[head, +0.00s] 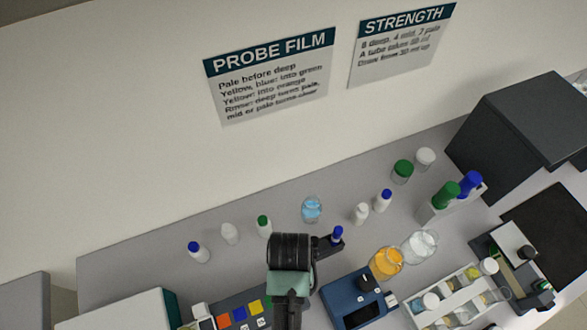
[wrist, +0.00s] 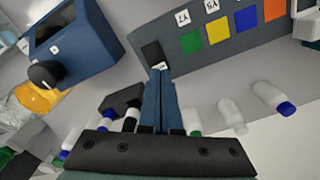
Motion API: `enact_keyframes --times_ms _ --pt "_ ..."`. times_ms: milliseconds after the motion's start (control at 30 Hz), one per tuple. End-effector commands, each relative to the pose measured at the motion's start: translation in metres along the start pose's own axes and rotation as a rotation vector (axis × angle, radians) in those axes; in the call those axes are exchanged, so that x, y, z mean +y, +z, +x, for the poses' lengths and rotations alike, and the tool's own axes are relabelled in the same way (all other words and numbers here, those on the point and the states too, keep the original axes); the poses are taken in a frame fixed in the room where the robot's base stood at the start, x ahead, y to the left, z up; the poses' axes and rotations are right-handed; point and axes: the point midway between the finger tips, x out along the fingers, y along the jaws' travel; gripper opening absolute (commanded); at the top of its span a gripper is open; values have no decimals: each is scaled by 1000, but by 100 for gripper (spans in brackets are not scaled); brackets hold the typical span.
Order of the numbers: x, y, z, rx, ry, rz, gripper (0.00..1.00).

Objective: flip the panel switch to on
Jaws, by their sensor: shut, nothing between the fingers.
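A dark panel (wrist: 225,32) with green, yellow, blue and orange squares and small white labels crosses the top of the wrist view. It also shows at the bottom of the head view (head: 238,313), partly covered by my arm. A small black piece at the panel's end, which looks like the switch (wrist: 153,53), is just beyond my fingertips. My gripper (wrist: 160,72) is shut and empty, its blue fingers pointing at that piece. I cannot tell whether they touch it, or which way the switch is set. In the head view my fingertips are hidden.
A blue device (head: 352,300) with a dark screen and black knob stands beside the panel. An orange flask (head: 386,262) and a clear flask (head: 419,246) stand behind it. Several bottles, including a blue-capped one (head: 198,252), stand along the back. A rack (head: 450,302) is at right.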

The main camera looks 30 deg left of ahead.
Motion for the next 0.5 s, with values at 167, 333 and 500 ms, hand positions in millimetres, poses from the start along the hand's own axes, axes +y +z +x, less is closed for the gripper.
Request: enact_keyframes --times_ms 167,333,500 --pt "0 0 3 0 0 0 0" --pt "0 0 6 1 0 0 0" --pt "0 0 8 1 0 0 0"
